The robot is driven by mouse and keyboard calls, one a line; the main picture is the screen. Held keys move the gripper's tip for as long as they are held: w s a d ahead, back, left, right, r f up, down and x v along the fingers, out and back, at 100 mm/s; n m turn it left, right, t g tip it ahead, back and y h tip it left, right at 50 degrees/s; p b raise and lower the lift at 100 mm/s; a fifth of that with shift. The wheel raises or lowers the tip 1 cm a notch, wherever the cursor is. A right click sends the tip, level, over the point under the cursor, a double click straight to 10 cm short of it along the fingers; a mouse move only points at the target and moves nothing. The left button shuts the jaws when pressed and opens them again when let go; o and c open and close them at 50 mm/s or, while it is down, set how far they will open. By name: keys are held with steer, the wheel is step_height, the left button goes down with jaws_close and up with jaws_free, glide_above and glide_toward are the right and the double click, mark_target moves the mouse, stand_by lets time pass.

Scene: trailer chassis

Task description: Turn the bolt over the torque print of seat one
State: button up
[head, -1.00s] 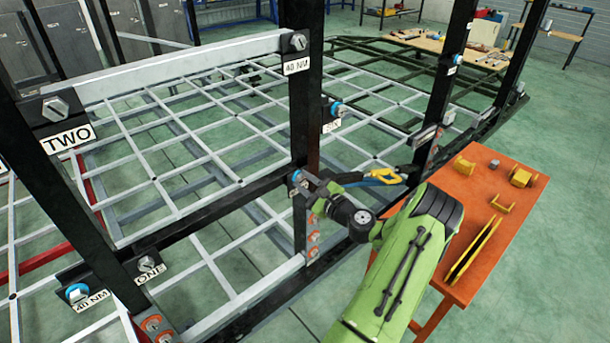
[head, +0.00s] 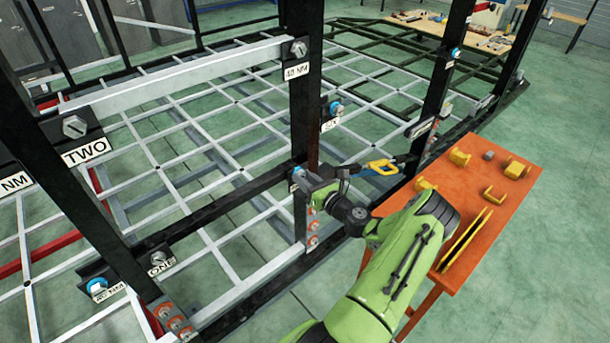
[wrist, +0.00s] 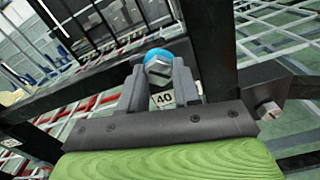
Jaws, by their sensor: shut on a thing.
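My gripper (head: 304,180) is at the black middle post, with its jaws around a blue-collared bolt (head: 297,172). In the wrist view my gripper (wrist: 159,78) is shut on this bolt (wrist: 158,62), whose hex head sits between the two grey fingers. A white print reading "40" (wrist: 164,99) shows just below it; the rest of that print is hidden. The ONE label (head: 161,262) is on the lower rail at the left, beside a plain bolt (head: 157,257). Another blue-collared bolt (head: 97,285) sits over an NM print (head: 109,292) nearby.
A TWO label (head: 85,151) is on the left post under a plain bolt (head: 74,126). Another blue-collared bolt (head: 336,108) stands behind the middle post. An orange table (head: 465,225) with yellow parts is close to my arm's right. Black posts and rails surround my gripper.

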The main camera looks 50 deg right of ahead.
steer(key=shift+s+f+m+p, duration=0.15)
steer(key=shift+m+p, duration=0.4)
steer(key=shift+m, duration=1.05)
steer(key=shift+f, duration=0.1)
steer(key=o, duration=0.8)
steer(key=shift+c, duration=0.2)
steer(key=o, duration=0.3)
steer(key=shift+s+r, duration=0.1)
steer(key=shift+r, duration=0.1)
